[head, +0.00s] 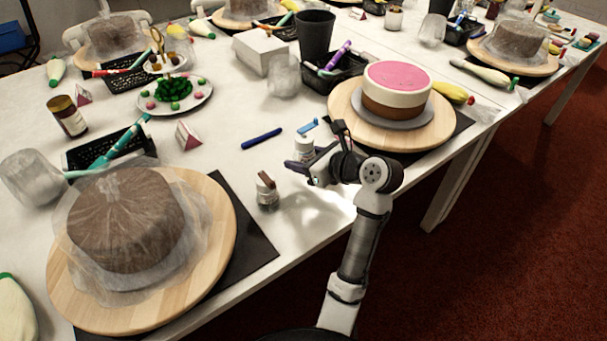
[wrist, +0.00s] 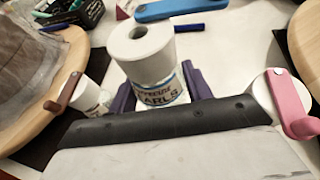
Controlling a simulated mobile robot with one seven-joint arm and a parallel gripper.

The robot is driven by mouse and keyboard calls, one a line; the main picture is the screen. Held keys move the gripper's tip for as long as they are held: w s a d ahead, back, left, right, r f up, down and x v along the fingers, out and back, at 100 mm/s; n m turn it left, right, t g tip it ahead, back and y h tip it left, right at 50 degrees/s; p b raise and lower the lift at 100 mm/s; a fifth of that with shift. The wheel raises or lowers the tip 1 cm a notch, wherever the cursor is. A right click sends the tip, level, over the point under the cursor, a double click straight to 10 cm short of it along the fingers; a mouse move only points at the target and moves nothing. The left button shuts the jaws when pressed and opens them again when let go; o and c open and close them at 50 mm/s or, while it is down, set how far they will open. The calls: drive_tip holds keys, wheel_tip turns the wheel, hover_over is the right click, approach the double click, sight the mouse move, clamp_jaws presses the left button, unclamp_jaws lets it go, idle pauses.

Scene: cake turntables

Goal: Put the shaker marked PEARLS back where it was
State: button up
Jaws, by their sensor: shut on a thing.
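The shaker marked PEARLS (wrist: 152,62) is a white cylinder with a round hole in its top and a printed label. In the wrist view it is between the purple fingers of my gripper (wrist: 160,94), which is shut on it. In the head view the shaker (head: 304,147) shows above my gripper (head: 309,168), near the table's front edge. It looks upright; its lower part is hidden by my gripper. I cannot tell whether its base touches the table.
A shaker with a brown flip lid (head: 267,190) stands to the left. A pink-lidded one (wrist: 285,100) is at right in the wrist view. Behind lie a dark blue pen (head: 262,139) and a light blue piece (head: 307,127). Cake turntables flank this spot, left (head: 225,225) and right (head: 345,112).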

sight(304, 182)
drive_tip(key=shift+f, duration=2.6)
drive_tip(key=shift+f, duration=0.1)
drive_tip(key=o, duration=1.1)
drive_tip(key=shift+s+d+r, duration=0.15)
drive_tip(key=shift+d+r, duration=0.1)
drive_tip(key=v, duration=1.1)
drive_tip(key=shift+s+d+r, duration=0.1)
drive_tip(key=shift+s, duration=0.1)
